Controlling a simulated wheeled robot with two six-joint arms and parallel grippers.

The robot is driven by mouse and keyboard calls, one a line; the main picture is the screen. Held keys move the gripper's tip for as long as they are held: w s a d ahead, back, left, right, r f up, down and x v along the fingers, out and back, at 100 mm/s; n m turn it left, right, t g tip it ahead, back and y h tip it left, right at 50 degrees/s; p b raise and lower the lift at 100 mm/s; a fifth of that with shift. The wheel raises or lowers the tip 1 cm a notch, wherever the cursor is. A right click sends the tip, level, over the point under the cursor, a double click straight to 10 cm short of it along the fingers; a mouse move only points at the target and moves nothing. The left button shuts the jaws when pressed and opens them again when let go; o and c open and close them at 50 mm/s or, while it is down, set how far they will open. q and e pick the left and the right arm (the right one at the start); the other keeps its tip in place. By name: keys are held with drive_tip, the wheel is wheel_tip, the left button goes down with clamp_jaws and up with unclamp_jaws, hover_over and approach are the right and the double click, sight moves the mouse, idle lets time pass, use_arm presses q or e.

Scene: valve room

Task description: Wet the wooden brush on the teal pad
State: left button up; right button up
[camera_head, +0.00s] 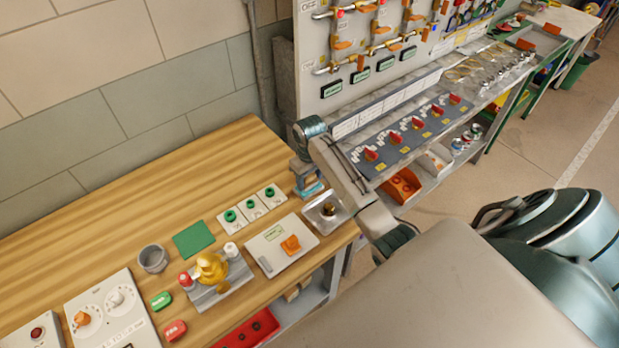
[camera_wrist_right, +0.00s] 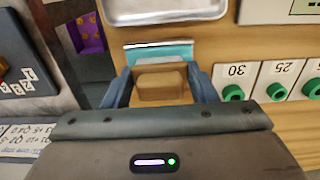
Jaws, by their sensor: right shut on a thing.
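My right gripper (camera_head: 307,179) is at the back right end of the wooden table, pointing down. In the right wrist view its two blue-grey fingers (camera_wrist_right: 160,88) are shut on the tan wooden brush (camera_wrist_right: 160,84). The teal pad (camera_wrist_right: 160,52) shows just beyond the brush, partly covered by it; it also shows under the gripper in the head view (camera_head: 310,190). I cannot tell whether the brush touches the pad. The brush's underside is hidden. My left gripper is not in view.
A metal tray (camera_head: 340,217) lies close in front of the pad. White tiles with green rings (camera_head: 250,205) lie to its left. A plate with an orange handle (camera_head: 268,255) is nearer. A valve panel (camera_head: 360,35) stands behind to the right. The table's back left is clear.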

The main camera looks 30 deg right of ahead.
sight(310, 176)
idle(0.3)
drive_tip(key=shift+r, duration=3.5)
drive_tip(key=shift+f, duration=0.1)
